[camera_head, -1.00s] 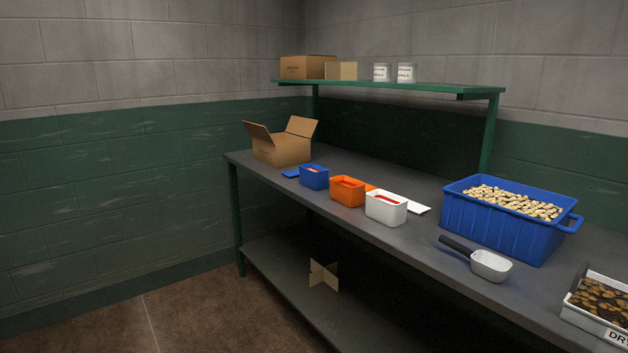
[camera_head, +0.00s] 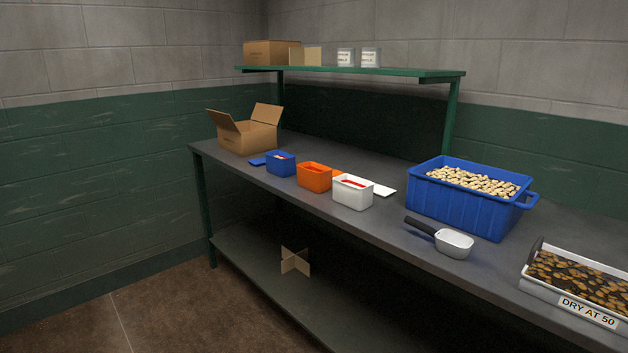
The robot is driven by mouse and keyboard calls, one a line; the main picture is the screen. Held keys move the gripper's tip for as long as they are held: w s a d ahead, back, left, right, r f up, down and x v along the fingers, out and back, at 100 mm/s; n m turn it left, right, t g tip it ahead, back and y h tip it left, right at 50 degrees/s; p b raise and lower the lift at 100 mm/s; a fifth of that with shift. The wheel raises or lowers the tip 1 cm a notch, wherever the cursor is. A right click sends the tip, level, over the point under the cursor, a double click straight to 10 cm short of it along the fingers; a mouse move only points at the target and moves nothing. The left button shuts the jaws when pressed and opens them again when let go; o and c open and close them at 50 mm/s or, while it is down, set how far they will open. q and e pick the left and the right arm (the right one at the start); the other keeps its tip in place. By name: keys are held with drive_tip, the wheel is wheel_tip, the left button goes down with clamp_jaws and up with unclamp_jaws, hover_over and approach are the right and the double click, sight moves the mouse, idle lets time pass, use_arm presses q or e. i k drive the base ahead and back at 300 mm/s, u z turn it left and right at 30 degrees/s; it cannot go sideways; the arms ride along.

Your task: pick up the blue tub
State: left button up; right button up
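A small blue tub (camera_head: 281,164) stands upright on the grey workbench, with something pale and reddish inside it. A flat blue piece (camera_head: 257,162), like a lid, lies just left of it. An orange tub (camera_head: 314,177) stands to its right, a little apart, and a white tub (camera_head: 352,192) with red contents stands further right. A much larger blue crate (camera_head: 463,211) of peanuts with side handles stands at the right. Neither of my grippers shows in the head view.
An open cardboard box (camera_head: 247,138) stands behind and left of the blue tub. A scoop (camera_head: 453,243) and a labelled tray (camera_head: 577,283) lie on the workbench (camera_head: 330,227) at right. A green shelf (camera_head: 350,71) overhangs the back. Cardboard dividers (camera_head: 295,262) stand on the lower shelf.

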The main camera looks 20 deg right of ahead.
sight(281, 164)
drive_tip(key=u, duration=0.55)
drive_tip(key=k, duration=0.65)
drive_tip(key=u, duration=0.7)
drive_tip(key=i, duration=2.2)
drive_tip(key=z, duration=0.85)
drive_tip(key=i, duration=1.75)
drive_tip(key=z, duration=1.4)
